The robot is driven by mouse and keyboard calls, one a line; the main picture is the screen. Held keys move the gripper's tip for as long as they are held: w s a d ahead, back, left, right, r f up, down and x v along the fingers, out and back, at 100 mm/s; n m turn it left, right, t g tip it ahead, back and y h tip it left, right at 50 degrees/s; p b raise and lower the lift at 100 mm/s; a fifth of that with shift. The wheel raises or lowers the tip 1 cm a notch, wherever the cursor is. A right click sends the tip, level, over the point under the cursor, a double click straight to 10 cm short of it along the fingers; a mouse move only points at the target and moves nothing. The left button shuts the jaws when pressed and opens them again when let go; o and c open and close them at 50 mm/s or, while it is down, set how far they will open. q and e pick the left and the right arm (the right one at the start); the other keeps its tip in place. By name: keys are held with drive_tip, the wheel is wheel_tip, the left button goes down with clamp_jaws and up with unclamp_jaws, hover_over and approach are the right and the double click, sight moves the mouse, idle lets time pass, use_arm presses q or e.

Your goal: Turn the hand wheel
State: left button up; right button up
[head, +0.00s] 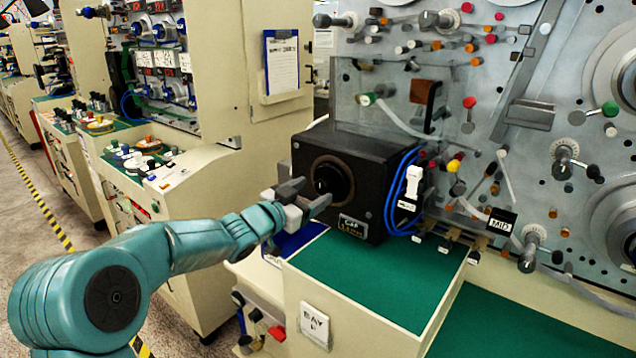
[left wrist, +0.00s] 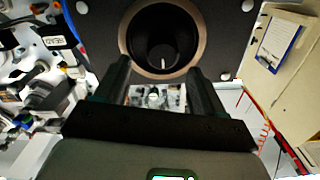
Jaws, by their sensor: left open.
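A black round hand wheel (head: 328,180) with a bronze-coloured ring around it sits on the front face of a black box (head: 372,165). In the left wrist view the wheel (left wrist: 160,42) is at the top centre, dark and hollow-looking with a small pale mark inside. My left gripper (head: 306,195) is open just in front of the wheel, its fingers pointing at the box face. In the left wrist view its two dark fingers (left wrist: 160,76) stand apart, left and right below the wheel's centre. Nothing is between them. Whether a finger touches the wheel cannot be told. My right gripper is not in view.
The box stands on a green-topped cream bench (head: 385,285). Blue cables (head: 398,192) loop along its right side. A grey panel (head: 480,90) with many coloured knobs rises behind. A clipboard (head: 282,62) hangs on a cream cabinet at the back left. The green top before the box is clear.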

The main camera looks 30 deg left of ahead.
sight(320, 187)
use_arm(q)
drive_tip(key=w, duration=0.3)
drive_tip(key=shift+f, duration=0.15)
drive_tip(key=shift+w, duration=0.35)
drive_tip(key=shift+p, duration=0.3)
drive_tip(key=shift+s, duration=0.15)
drive_tip(key=c, duration=1.1)
drive_tip(key=shift+o, duration=0.2)
